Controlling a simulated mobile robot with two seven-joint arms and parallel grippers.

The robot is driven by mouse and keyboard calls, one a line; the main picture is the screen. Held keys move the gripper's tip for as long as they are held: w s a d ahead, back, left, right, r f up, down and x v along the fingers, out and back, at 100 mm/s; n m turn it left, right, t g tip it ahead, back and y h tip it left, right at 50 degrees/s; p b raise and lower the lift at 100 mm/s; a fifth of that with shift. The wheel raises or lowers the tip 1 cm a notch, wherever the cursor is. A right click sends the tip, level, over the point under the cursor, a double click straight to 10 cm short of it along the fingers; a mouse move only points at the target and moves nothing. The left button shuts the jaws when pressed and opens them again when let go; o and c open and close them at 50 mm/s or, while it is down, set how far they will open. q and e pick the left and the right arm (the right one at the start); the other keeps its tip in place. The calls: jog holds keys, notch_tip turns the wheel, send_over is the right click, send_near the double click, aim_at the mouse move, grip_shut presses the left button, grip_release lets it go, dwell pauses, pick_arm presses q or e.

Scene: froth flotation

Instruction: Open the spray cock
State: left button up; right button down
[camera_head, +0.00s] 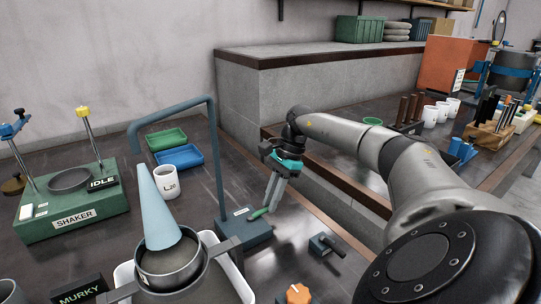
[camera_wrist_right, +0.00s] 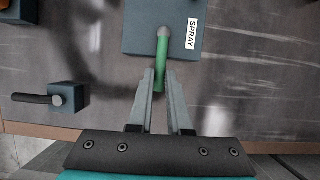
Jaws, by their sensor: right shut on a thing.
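The spray stand is a blue-grey box (camera_head: 240,236) with a tall bent pipe (camera_head: 216,150); in the right wrist view its box (camera_wrist_right: 140,27) carries a SPRAY label. The green cock lever (camera_head: 258,213) sticks out from the box; in the right wrist view the lever (camera_wrist_right: 162,65) points toward my gripper. My right gripper (camera_head: 271,204) is shut on the lever's outer end, with its fingertips (camera_wrist_right: 161,76) on either side of it. A pale blue spray cone (camera_head: 161,210) spreads from the pipe's mouth down into a grey pan (camera_head: 172,272). My left gripper is not in view.
A small dark box with a black lever (camera_head: 326,245) stands right of the spray stand; an orange knob (camera_head: 298,293) is in front. A white L_20 mug (camera_head: 167,182), blue tray (camera_head: 180,157) and green shaker (camera_head: 75,215) stand to the left.

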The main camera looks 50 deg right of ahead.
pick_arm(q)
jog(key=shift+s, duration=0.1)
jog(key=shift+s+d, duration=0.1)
pick_arm(e)
jog(key=c, duration=0.8)
grip_release()
jog(key=shift+c, duration=0.2)
pick_arm(q)
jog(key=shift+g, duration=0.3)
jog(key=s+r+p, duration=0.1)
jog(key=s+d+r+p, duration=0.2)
jog(key=p, duration=0.1)
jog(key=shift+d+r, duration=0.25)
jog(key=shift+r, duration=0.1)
pick_arm(e)
jog(key=v, duration=1.5)
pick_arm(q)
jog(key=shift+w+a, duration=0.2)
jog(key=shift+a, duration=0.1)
pick_arm(e)
jog(key=shift+s+d+r, duration=0.1)
